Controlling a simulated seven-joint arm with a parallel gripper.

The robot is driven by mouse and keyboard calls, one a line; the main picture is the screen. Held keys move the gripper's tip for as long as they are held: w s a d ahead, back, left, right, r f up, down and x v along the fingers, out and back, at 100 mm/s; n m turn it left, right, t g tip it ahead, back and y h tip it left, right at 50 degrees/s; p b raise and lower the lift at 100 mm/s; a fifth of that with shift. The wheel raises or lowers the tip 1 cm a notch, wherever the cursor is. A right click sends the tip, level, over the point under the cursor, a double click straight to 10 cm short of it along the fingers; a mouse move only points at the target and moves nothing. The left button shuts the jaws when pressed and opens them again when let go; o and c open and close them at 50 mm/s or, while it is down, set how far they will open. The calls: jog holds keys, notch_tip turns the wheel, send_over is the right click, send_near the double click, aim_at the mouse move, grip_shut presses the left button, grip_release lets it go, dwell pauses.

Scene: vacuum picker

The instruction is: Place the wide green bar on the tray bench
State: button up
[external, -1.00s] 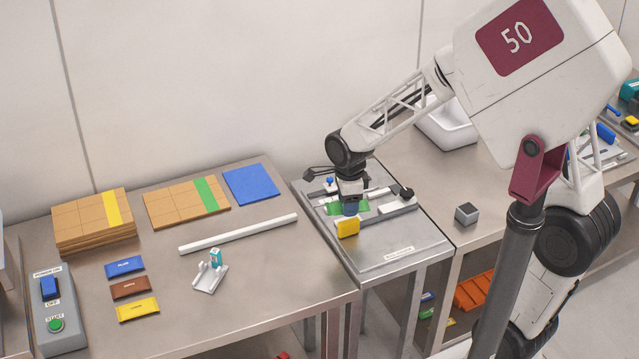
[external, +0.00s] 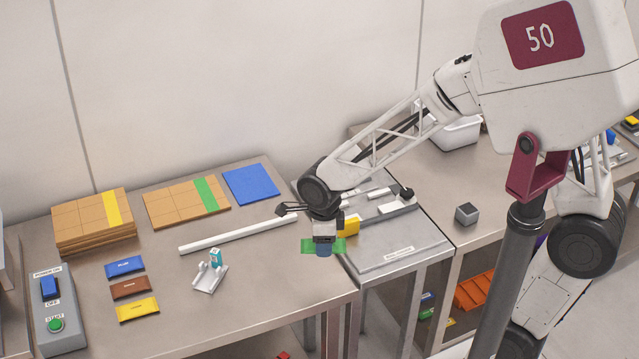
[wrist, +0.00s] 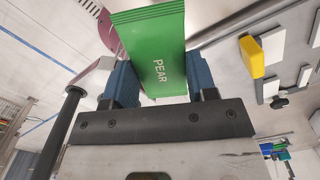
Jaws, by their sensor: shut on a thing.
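A wide green bar (wrist: 150,55) labelled PEAR is in my gripper (wrist: 162,82), between its blue fingers in the wrist view. In the external view my gripper (external: 324,249) is shut on the bar (external: 309,246), which sticks out on both sides of the fingers. They appear above the right end of the left-hand bench (external: 270,270), beside the steel stand; the exact height is hard to tell. I take this bench, with flat trays on it, to be the tray bench.
The left-hand bench carries a green-striped tray (external: 170,207), yellow-striped trays (external: 80,222), a blue square (external: 250,184), a white rail (external: 235,236), a small white holder (external: 208,278) and blue, brown and yellow bars. A yellow block (external: 349,227) sits on the steel stand (external: 400,250).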

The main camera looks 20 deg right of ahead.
notch_tip(320, 180, down, 6)
jog(key=shift+f, duration=0.25)
jog(key=shift+w, duration=0.1)
send_over(274, 256)
jog(key=shift+w+f, duration=0.1)
jog(key=shift+f, duration=0.65)
dwell(0.4)
jog(key=shift+f, duration=1.75)
jog(key=shift+f, duration=0.2)
